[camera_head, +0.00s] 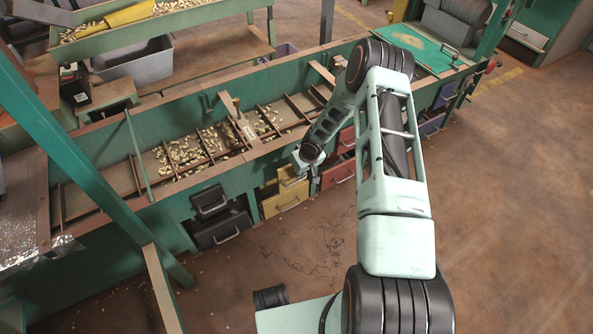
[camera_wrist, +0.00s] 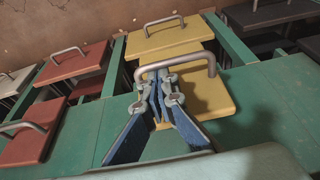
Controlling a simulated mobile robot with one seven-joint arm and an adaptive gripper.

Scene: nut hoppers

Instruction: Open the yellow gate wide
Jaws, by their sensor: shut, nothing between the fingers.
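Two yellow gates sit on the green hopper front. In the head view, the lower yellow gate (camera_head: 284,201) shows its face and bar handle, while the upper one (camera_head: 291,174) is partly hidden by my arm. In the wrist view, one yellow gate (camera_wrist: 222,97) is close, with a grey bar handle (camera_wrist: 184,60); the other (camera_wrist: 168,40) lies farther off with its own handle. My gripper (camera_wrist: 158,74) is shut and empty, its tips by the left part of the nearer handle; contact is unclear. It also shows in the head view (camera_head: 312,172), small and partly hidden.
Red gates (camera_head: 338,174) stand right of the yellow ones and black gates (camera_head: 221,228) left, with handles jutting out. The long hopper trough above (camera_head: 100,178) holds nuts between dividers. A green slanted post (camera_head: 75,160) stands at left. The floor in front is mostly open.

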